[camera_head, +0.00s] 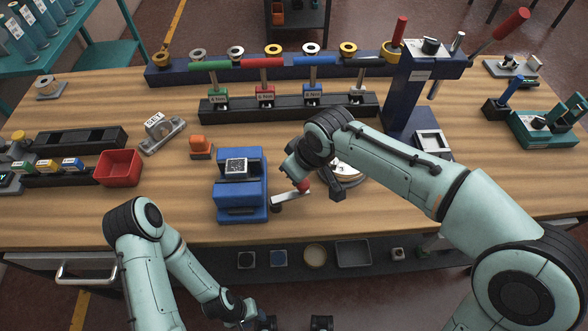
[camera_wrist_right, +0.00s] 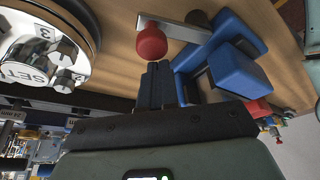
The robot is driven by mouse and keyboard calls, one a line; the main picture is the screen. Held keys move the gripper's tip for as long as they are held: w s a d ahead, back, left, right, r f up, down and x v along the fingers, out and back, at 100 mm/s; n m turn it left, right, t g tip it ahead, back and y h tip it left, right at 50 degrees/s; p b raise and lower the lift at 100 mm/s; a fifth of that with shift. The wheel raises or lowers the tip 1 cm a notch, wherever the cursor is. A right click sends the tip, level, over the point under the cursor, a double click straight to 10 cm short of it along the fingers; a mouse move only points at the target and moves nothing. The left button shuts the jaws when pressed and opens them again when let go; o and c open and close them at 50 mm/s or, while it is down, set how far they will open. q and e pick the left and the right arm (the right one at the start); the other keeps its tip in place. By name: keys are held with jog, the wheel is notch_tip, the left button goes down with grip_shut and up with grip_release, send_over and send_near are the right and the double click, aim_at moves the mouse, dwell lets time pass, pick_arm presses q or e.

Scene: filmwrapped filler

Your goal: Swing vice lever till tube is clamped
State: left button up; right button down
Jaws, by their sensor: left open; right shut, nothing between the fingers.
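The blue vice (camera_head: 241,205) stands near the table's front edge and also shows in the right wrist view (camera_wrist_right: 238,72). A dark piece with a square patterned label (camera_head: 237,167) sits at its top; I cannot tell if this is the tube. The vice lever (camera_head: 289,198) is a flat metal bar reaching out to the right, with a red knob (camera_head: 304,186) at its end. My right gripper (camera_wrist_right: 155,68) is shut and empty, its fingertips close to the knob (camera_wrist_right: 151,42); I cannot tell whether they touch. My left gripper (camera_head: 294,323) is open and empty, low before the table.
A red bin (camera_head: 119,167) and an orange block (camera_head: 201,146) stand left of the vice. A round dial device (camera_head: 350,172) stands right of it, partly behind my right arm. A rack with coloured handles (camera_head: 290,106) stands behind. The wood before the bin is clear.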

pick_arm(q)
jog(key=shift+f, duration=0.1)
pick_arm(e)
jog(key=shift+s+d+f, duration=0.2)
jog(key=shift+s+d, duration=0.05)
dwell(0.3)
